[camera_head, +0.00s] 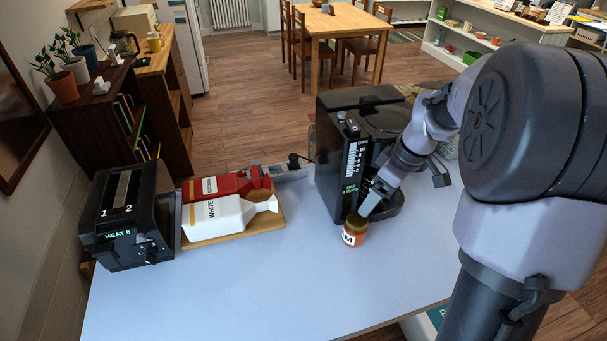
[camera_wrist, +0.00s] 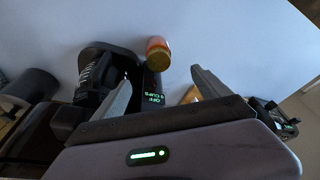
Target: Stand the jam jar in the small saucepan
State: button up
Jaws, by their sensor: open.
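The jam jar (camera_head: 354,231), with an orange body, dark lid and white label, stands upright on the pale table in front of the black coffee maker. It also shows in the wrist view (camera_wrist: 158,54), beyond my fingertips and roughly between their lines. My gripper (camera_head: 371,201) is open and empty, close above and behind the jar in the head view. Both fingers show apart in the wrist view (camera_wrist: 160,80). Whether a fingertip touches the jar I cannot tell. I cannot make out the small saucepan in either view; my arm hides part of the table's right side.
The coffee maker (camera_head: 338,160) stands right behind the jar and my gripper. A wooden board (camera_head: 195,239) holds a white bottle (camera_head: 222,216) and a red bottle (camera_head: 218,186). A black toaster (camera_head: 123,221) stands at left. The table's (camera_head: 240,295) front middle is clear.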

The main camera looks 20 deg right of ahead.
aim_at(361, 221)
jog(key=b+x, duration=0.1)
jog(key=x, duration=0.3)
jog(key=b+x, duration=0.1)
jog(key=x, duration=0.3)
jog(key=b+x, duration=0.2)
jog(key=x, duration=0.2)
jog(key=shift+d+f, duration=0.2)
jog(key=shift+d, duration=0.1)
jog(key=b+x, duration=0.1)
jog(key=x, duration=0.1)
jog(key=b+x, duration=0.1)
jog(key=x, duration=0.2)
jog(key=shift+w+a+f, duration=0.15)
jog(key=shift+w+a, duration=0.1)
jog(key=shift+w, duration=0.05)
jog(key=shift+c, duration=0.5)
grip_shut()
